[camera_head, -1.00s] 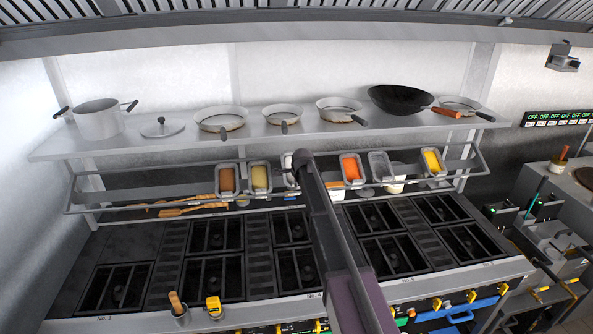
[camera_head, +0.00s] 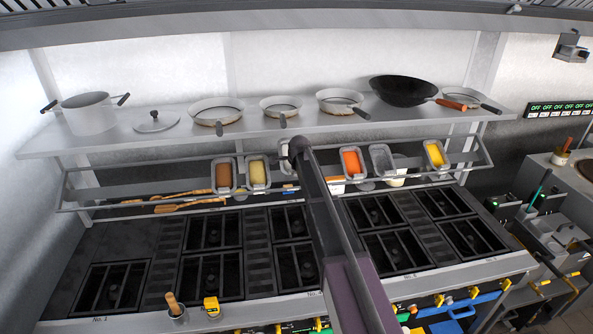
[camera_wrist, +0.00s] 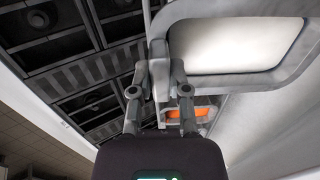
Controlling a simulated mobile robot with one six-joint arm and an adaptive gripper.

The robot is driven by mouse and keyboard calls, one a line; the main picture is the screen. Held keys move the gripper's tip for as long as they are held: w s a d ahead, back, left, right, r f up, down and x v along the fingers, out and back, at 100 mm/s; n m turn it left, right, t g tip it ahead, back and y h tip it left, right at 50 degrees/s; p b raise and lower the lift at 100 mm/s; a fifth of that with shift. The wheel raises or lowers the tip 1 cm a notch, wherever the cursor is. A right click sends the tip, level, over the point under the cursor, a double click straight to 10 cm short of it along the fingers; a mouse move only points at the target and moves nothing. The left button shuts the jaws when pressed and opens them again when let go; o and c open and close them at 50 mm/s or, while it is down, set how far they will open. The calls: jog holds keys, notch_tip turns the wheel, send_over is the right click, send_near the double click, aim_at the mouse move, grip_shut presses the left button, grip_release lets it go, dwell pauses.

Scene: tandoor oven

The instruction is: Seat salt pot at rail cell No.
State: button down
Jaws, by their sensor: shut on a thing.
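The salt pot (camera_wrist: 271,76) is a grey metal tub with a white fill, close up at the right of the wrist view. My gripper (camera_wrist: 159,82) is shut on its near rim. In the head view my arm hides the gripper and most of the pot. Only a grey sliver of the pot (camera_head: 284,150) shows left of the arm's end, between the yellow tub and the orange tub. The rail (camera_head: 120,203) runs below the shelf and holds several tubs. I cannot read any cell number, nor tell whether the pot touches the rail.
Brown (camera_head: 224,175), yellow (camera_head: 258,173), orange (camera_head: 351,162), grey (camera_head: 381,160) and right yellow tubs (camera_head: 435,155) hang along the rail. The shelf (camera_head: 160,140) above carries pans and a wok (camera_head: 403,91). Burner grates (camera_head: 210,275) lie below. Wooden utensils (camera_head: 185,207) lie left.

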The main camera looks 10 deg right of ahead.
dwell(0.4)
jog(key=shift+b+x, duration=1.2)
jog(key=shift+x, duration=0.2)
jog(key=shift+w+f+b, duration=0.2)
jog(key=shift+f+b, duration=0.2)
dwell(0.5)
jog(key=shift+b+x, duration=3.3)
jog(key=shift+x, duration=0.45)
dwell(1.3)
jog(key=c, duration=0.5)
grip_release()
jog(key=shift+s, duration=0.1)
